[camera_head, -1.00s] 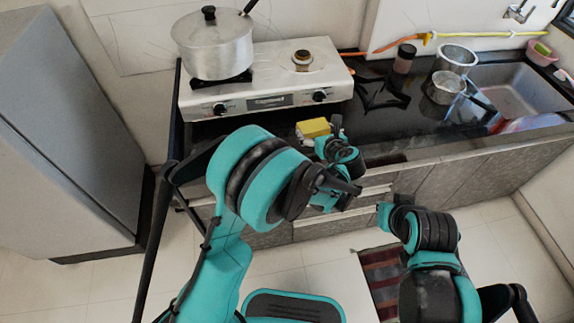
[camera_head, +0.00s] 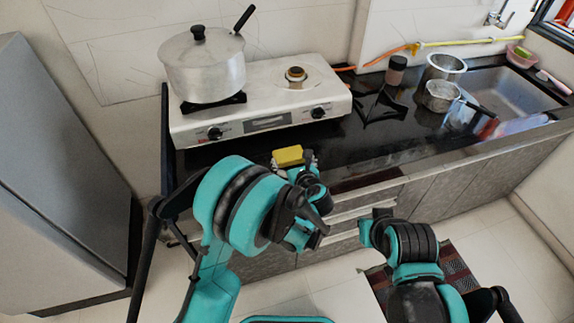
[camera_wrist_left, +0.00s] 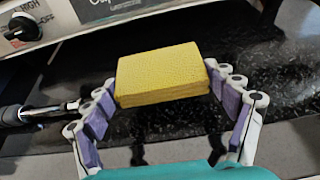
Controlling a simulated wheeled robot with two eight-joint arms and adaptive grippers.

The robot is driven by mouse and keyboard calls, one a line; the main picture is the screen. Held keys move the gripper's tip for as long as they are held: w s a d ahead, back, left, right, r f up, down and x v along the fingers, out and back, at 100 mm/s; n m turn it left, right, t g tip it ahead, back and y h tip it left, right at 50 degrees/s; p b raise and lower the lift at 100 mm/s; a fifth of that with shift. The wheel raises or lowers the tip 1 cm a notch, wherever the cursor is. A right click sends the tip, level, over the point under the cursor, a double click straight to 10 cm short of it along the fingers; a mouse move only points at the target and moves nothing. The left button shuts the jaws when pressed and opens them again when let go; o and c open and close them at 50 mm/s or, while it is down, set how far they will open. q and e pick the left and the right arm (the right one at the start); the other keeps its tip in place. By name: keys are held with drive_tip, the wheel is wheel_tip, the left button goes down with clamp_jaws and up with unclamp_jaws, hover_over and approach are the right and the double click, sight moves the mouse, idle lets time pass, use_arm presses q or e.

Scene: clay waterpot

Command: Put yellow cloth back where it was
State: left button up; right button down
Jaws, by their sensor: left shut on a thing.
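The yellow cloth (camera_head: 288,156) looks like a thick rectangular block. It is at the front edge of the black counter, below the stove. My left gripper (camera_head: 291,163) is shut on it. In the left wrist view the cloth (camera_wrist_left: 162,76) sits between the two fingers of the left gripper (camera_wrist_left: 160,92), one on each side. Whether its underside touches the counter cannot be told. My right arm is at the lower right, in front of the cabinets, away from the cloth. The state of its gripper (camera_head: 375,224) is unclear.
A stove (camera_head: 262,122) with a lidded pot (camera_head: 203,72) stands behind the cloth. A dark jar (camera_head: 396,70), metal pots (camera_head: 440,96) and a sink (camera_head: 515,92) are to the right. The black counter (camera_head: 350,148) has bare room right of the cloth.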

use_arm(q)
wheel_tip(320, 180, down, 3)
drive_tip(key=shift+w+b, duration=0.15)
drive_tip(key=shift+b, duration=0.5)
drive_tip(key=shift+r, duration=0.2)
drive_tip(key=shift+f, duration=0.15)
drive_tip(key=o, duration=1)
use_arm(e)
drive_tip(key=shift+x, duration=0.9)
drive_tip(key=shift+s+d+f, duration=0.1)
drive_tip(key=shift+s+f, duration=0.05)
